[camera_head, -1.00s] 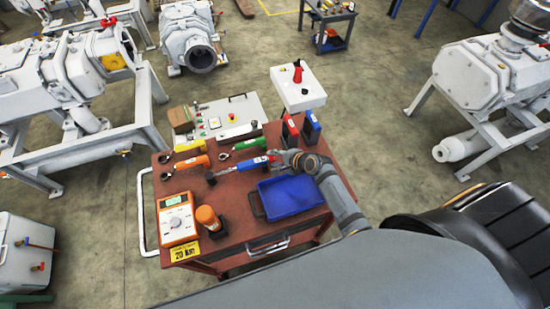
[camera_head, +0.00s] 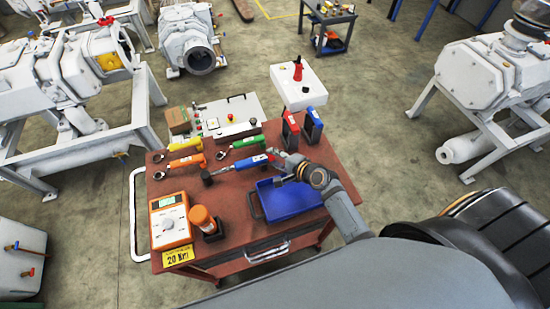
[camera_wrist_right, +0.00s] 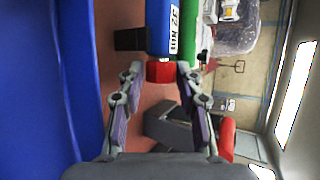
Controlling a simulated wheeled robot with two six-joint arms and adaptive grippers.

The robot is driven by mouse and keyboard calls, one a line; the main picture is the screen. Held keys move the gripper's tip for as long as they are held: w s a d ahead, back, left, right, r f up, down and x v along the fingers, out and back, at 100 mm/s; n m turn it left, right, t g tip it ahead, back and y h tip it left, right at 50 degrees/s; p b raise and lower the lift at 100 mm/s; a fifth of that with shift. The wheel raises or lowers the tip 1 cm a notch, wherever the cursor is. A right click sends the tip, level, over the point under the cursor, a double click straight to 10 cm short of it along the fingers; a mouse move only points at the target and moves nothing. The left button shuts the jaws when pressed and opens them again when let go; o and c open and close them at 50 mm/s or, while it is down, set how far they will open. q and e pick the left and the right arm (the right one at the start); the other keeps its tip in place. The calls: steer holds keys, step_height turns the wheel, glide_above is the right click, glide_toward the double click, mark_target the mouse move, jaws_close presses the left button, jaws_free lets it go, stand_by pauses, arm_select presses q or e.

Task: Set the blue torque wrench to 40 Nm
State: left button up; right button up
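The blue torque wrench (camera_head: 250,163) lies on the red-brown cart top, its ratchet head to the left and its red end knob (camera_head: 271,156) to the right. In the right wrist view the blue wrench (camera_wrist_right: 160,28) carries a white label that seems to read 32 Nm. My right gripper (camera_wrist_right: 160,72) is open, with one fingertip on each side of the red knob (camera_wrist_right: 159,72) and a narrow gap visible beside it. The right gripper (camera_head: 277,157) also shows at the knob end in the head view. My left gripper is not in view.
A blue tray (camera_head: 296,205) lies close below the right gripper. Green (camera_head: 248,141), yellow (camera_head: 186,144) and orange (camera_head: 186,161) wrenches lie nearby. An orange meter (camera_head: 170,221) stands front left above a yellow 20 Nm sign (camera_head: 178,256). Red and blue upright cases stand behind.

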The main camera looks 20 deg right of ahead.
steer(key=shift+o, duration=1.1)
steer(key=shift+s+f, duration=0.1)
